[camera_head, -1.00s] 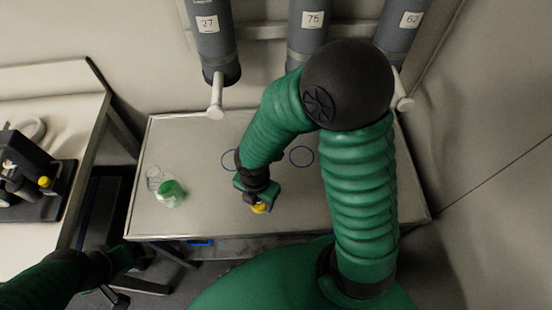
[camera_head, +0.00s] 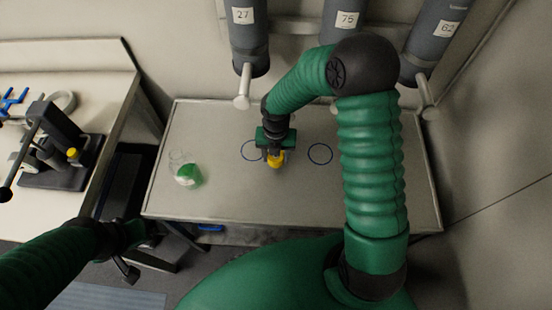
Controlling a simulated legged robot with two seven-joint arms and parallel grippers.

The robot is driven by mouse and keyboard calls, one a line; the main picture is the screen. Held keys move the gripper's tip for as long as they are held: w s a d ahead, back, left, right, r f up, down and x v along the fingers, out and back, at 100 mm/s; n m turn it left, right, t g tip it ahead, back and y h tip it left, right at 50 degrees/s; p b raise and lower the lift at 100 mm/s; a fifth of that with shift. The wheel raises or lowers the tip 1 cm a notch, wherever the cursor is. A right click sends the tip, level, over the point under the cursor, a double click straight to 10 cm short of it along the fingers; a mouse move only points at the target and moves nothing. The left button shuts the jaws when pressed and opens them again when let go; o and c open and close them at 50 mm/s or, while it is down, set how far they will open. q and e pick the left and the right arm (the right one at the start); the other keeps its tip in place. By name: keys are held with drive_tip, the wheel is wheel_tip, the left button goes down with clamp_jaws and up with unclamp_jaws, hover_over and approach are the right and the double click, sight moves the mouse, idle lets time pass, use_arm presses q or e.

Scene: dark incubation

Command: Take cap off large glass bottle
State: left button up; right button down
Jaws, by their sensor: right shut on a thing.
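A clear glass bottle (camera_head: 186,174) with green in it stands on the grey table at the left, seen from above. Its details are small and I cannot tell its neck clearly. My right gripper (camera_head: 275,160) is over the middle of the table, to the right of the bottle and apart from it. It is shut on a small yellow cap-like piece (camera_head: 276,161), partly hidden by the fingers. My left gripper (camera_head: 132,252) is low at the left, off the table's front left corner and empty as far as I see; its fingers are dark and unclear.
Two blue rings (camera_head: 320,154) mark the table (camera_head: 370,205), one partly behind my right gripper. Grey numbered cylinders (camera_head: 344,30) with pale handles hang over its back edge. A bench with a black device (camera_head: 62,150) stands left. The table's right part is clear.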

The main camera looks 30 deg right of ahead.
sight(275, 160)
drive_tip(key=shift+w+d+f, duration=0.1)
drive_tip(key=shift+w+f, duration=0.15)
use_arm(q)
drive_tip(key=shift+a+f+b, duration=0.1)
drive_tip(key=shift+f+b, duration=0.2)
use_arm(e)
drive_tip(key=shift+f, duration=1.5)
drive_tip(key=shift+f, duration=0.15)
use_arm(q)
drive_tip(key=shift+s, duration=0.1)
use_arm(e)
drive_tip(key=shift+s, duration=0.15)
